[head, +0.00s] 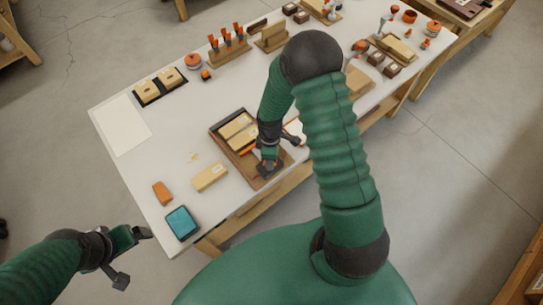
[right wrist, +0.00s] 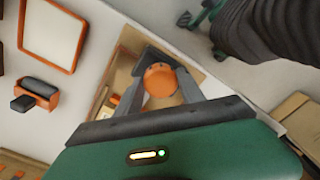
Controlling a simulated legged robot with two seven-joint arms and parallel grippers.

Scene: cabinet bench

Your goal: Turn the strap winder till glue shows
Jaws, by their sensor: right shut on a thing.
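My right gripper (right wrist: 160,85) is shut around a round orange knob (right wrist: 160,80), which I take to be the strap winder's; its fingers lie on either side of it. In the head view my right gripper (head: 268,168) is low over the near right end of a wooden board (head: 219,140). Pale yellow blocks (head: 236,126) lie on that board, with a thin orange strip beside them. The knob is hidden by the gripper in the head view. I cannot make out any glue. My left gripper (head: 131,257) is open and empty, off the table's near left side.
A loose yellow block (head: 210,176), an orange block (head: 162,192) and a teal tray (head: 182,223) lie near the front left. A white sheet (head: 122,124) covers the left end. A rack of orange-handled tools (head: 230,47) and several small items stand behind.

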